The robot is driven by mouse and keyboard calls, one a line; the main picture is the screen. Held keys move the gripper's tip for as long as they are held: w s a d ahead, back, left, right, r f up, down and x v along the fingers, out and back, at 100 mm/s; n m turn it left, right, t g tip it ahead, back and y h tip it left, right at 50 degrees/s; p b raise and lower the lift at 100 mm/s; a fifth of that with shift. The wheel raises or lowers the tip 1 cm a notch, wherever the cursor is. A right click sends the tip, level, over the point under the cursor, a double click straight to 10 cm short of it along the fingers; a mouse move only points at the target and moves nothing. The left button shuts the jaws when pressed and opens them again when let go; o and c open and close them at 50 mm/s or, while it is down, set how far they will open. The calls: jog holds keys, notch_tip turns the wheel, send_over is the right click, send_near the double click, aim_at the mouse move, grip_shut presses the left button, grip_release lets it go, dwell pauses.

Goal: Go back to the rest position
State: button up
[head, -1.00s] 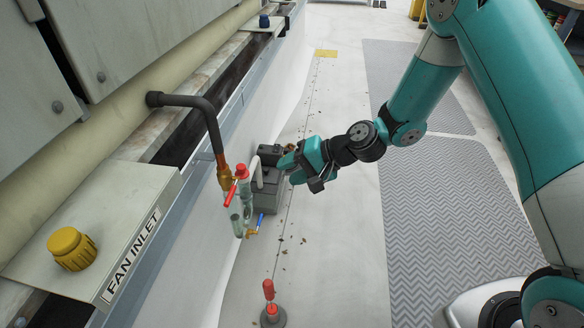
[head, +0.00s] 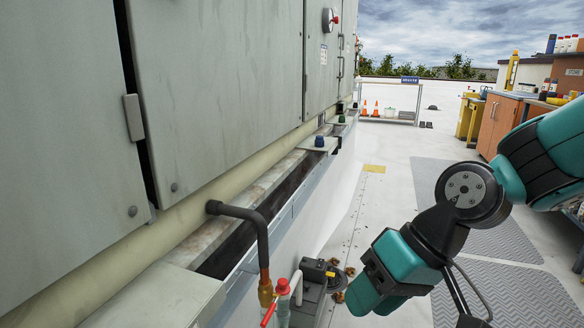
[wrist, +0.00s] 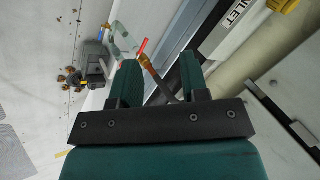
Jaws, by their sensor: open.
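My gripper (head: 372,288) is teal and black and hangs in the lower right part of the head view, to the right of the grey pump box. In the wrist view its two teal fingers (wrist: 158,75) stand apart with nothing held between them. Past the fingers show the copper fitting and grey pipe (wrist: 165,84) and a red valve handle (wrist: 142,46). In the head view the dark pipe (head: 250,222) comes out of the cooler and bends down to the brass fitting (head: 265,292), with a red-capped valve (head: 282,287) beside it.
The cooler's grey panels (head: 220,90) fill the left side. A grey pump box (head: 311,290) stands on the roof near my gripper. Patterned mats (head: 515,300) lie at the right. A workbench (head: 497,122) stands at the far right, and the pale roof beyond is open.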

jog(key=s+d+r+n+h+p, duration=0.1)
jog(key=s+d+r+n+h, duration=0.3)
jog(key=s, duration=0.6)
notch_tip(320, 180, up, 27)
jog(key=m+y+p, duration=0.1)
jog(key=p, duration=2.5)
jog(key=shift+d+m+y, duration=0.2)
jog(key=shift+m+y, duration=0.1)
